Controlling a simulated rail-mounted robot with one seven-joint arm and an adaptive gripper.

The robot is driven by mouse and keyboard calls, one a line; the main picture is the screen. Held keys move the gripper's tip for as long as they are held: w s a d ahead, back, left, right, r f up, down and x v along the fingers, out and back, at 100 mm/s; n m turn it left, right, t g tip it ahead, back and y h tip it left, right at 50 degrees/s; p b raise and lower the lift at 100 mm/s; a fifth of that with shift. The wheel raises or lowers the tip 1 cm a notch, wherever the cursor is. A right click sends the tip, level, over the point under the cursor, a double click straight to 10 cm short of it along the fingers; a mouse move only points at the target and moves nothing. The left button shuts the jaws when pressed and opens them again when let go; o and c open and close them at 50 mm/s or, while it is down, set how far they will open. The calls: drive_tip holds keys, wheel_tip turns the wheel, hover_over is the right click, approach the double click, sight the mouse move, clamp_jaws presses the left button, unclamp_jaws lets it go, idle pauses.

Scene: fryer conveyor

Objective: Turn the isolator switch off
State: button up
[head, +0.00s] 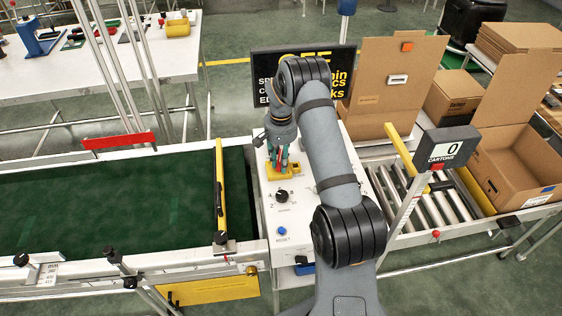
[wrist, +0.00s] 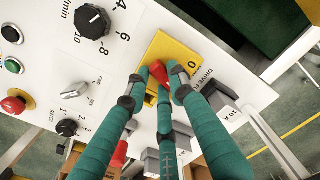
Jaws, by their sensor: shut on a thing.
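The isolator switch has a yellow plate (head: 293,171) on the white control panel. In the wrist view the yellow plate (wrist: 172,46) carries a red handle (wrist: 158,72), with a "0" mark on the plate and drive lettering beside it. My gripper (wrist: 161,78) has its teal fingers around the red handle, shut on it. In the head view my gripper (head: 280,165) reaches down onto the switch from above. The fingers hide much of the handle, so I cannot tell its exact angle.
Near the switch are a black numbered knob (wrist: 92,21), a small grey selector (wrist: 75,90), a red mushroom button (wrist: 16,102) and a blue reset button (head: 282,230). A green conveyor belt (head: 100,215) lies left; rollers (head: 440,205) and open cartons lie right.

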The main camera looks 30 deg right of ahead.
clamp_jaws()
drive_tip(key=shift+f+n+b, duration=0.2)
drive_tip(key=shift+n+b, duration=0.3)
drive_tip(key=shift+b, duration=0.15)
drive_tip(key=shift+d+r+n+b, duration=0.1)
drive_tip(key=shift+n+b, duration=0.15)
drive_tip(key=shift+n, duration=0.35)
drive_tip(key=shift+d+r+n+b, duration=0.1)
drive_tip(key=shift+n+b, duration=0.15)
drive_tip(key=shift+n, duration=0.35)
drive_tip(key=o, duration=0.9)
unclamp_jaws()
drive_tip(key=shift+a, duration=0.1)
